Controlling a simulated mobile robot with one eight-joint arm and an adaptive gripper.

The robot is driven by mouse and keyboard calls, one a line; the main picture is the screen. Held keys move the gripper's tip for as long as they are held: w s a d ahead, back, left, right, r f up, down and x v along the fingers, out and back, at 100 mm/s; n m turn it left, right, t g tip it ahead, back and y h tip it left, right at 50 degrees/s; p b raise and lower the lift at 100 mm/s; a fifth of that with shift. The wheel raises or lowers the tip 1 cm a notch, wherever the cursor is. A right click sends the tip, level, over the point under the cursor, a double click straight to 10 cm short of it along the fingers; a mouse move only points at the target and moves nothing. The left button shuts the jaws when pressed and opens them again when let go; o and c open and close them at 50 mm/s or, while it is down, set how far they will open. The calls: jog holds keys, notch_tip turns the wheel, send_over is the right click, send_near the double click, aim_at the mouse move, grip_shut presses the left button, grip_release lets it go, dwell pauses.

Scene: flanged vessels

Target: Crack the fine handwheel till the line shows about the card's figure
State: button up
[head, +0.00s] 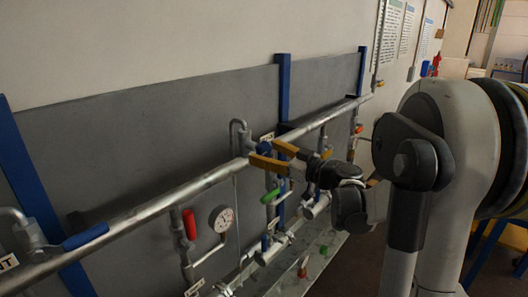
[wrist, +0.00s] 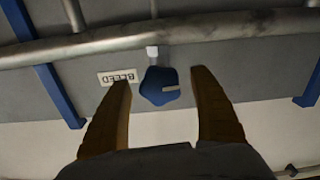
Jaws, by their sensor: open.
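A blue lobed handwheel (wrist: 158,88) sits in the middle of the wrist view, below a pale stem on the pipe. A white label reading BLEED (wrist: 117,77), upside down, is beside it. In the head view the blue handwheel (head: 264,147) is partly hidden by my fingers. My gripper (wrist: 161,80) is open, with one yellow-brown finger on each side of the handwheel and a visible gap to each. It also shows in the head view (head: 265,152). A round white gauge (head: 222,218) is left of the gripper; its reading is too small to tell. No figure card is readable.
A long grey pipe (head: 150,207) runs along the panel. A red handle (head: 189,223), a green handle (head: 270,197) and a blue lever (head: 86,236) are nearby. Blue uprights (head: 284,88) stand against the wall. Printed sheets (head: 390,30) hang at the upper right.

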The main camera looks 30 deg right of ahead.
jog(key=shift+w+a, duration=0.1)
jog(key=shift+w, duration=0.25)
jog(key=c, duration=1.2)
